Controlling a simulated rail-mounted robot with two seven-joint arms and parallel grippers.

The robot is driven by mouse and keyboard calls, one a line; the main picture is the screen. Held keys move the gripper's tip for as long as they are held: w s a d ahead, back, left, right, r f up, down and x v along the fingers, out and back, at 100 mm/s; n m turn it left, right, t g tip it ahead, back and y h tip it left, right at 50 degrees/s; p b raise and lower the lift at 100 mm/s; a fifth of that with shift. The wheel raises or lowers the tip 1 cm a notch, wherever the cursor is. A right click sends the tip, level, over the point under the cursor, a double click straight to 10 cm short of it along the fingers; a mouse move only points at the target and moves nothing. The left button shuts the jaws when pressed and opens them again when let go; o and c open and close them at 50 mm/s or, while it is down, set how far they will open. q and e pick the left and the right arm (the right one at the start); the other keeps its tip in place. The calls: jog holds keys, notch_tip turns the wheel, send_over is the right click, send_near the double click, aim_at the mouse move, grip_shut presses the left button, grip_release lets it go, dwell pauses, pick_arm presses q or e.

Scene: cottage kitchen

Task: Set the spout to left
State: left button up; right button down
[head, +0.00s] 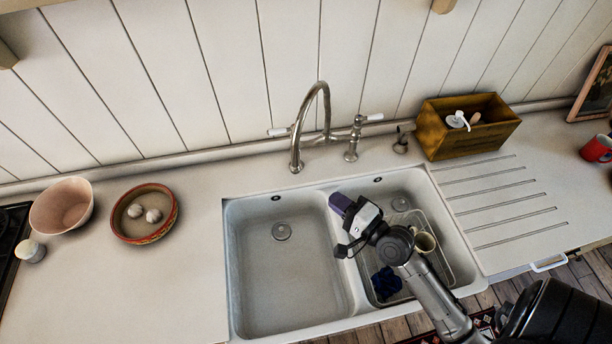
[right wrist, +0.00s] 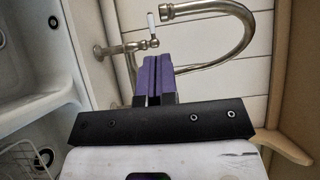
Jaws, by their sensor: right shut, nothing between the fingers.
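The metal tap spout (head: 312,98) rises from the bridge tap behind the sink. It arches over, and its outlet hangs at the back edge near the left basin (head: 270,260). In the right wrist view the curved spout (right wrist: 248,45) shows beyond my fingers, with a white-tipped lever handle (right wrist: 151,28) nearby. My right gripper (head: 338,204) has purple fingers and is over the divider between the basins, in front of and apart from the spout. In the right wrist view its fingers (right wrist: 153,66) are together and empty. My left gripper is out of view.
The right basin holds a wire rack (head: 445,262) with a mug (head: 425,243) and a dark blue cloth (head: 386,283). A wooden box (head: 468,138) stands right of the tap. Two bowls stand on the left counter. A red mug (head: 597,149) is far right.

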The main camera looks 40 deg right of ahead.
jog(key=w+a+p, duration=0.1)
jog(key=w, duration=0.9)
jog(key=shift+w, duration=0.1)
